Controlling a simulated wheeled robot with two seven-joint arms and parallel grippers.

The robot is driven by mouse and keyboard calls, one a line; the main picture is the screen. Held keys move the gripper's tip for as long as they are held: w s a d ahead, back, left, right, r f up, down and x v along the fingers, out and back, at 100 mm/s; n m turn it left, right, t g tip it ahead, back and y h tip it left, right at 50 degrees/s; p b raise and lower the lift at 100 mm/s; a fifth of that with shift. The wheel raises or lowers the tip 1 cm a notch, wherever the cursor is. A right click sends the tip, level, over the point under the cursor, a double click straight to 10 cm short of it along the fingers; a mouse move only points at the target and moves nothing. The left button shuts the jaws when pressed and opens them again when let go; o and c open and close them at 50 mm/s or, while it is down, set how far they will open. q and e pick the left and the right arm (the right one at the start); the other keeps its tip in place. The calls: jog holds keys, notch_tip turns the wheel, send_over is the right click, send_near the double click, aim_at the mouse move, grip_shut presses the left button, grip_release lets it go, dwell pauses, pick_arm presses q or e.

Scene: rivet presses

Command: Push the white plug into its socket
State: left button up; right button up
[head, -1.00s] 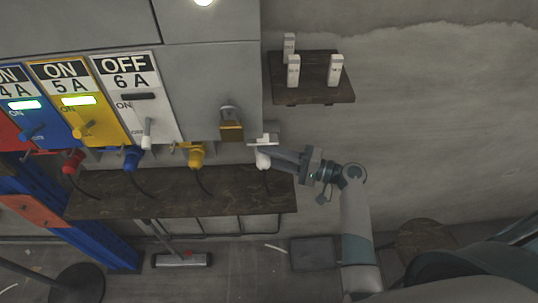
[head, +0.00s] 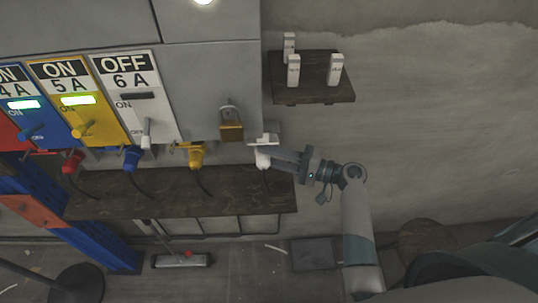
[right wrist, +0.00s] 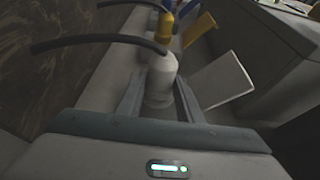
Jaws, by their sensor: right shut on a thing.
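The white plug (head: 263,159) is at the right end of the row of plugs, just under the white socket piece (head: 263,139) at the cabinet's lower right corner. My right gripper (head: 271,157) reaches it from the right and is shut on it. In the right wrist view the white plug (right wrist: 161,76) stands between the two fingers (right wrist: 159,100), with a black cable at its end. A pale flap (right wrist: 222,80) stands beside it. Whether the plug is seated in the socket is hidden. My left gripper is not in view.
Yellow (head: 196,156), blue (head: 131,158) and red (head: 72,161) plugs sit to the left, under the switch panels. A brass padlock (head: 231,130) hangs just left of the socket. A brown shelf (head: 230,202) lies below. A small wall shelf (head: 320,92) holds white blocks.

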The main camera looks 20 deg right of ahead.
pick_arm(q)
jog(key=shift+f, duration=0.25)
pick_arm(e)
jog(key=shift+w+d, duration=0.15)
jog(key=shift+w, duration=0.3)
jog(key=o, duration=1)
jog(key=shift+o, duration=0.2)
jog(key=shift+s, duration=0.1)
pick_arm(q)
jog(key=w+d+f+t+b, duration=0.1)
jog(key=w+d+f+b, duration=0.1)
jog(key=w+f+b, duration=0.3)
jog(key=shift+b, duration=0.75)
pick_arm(e)
jog(key=v, duration=1.7)
jog(key=shift+d, duration=0.2)
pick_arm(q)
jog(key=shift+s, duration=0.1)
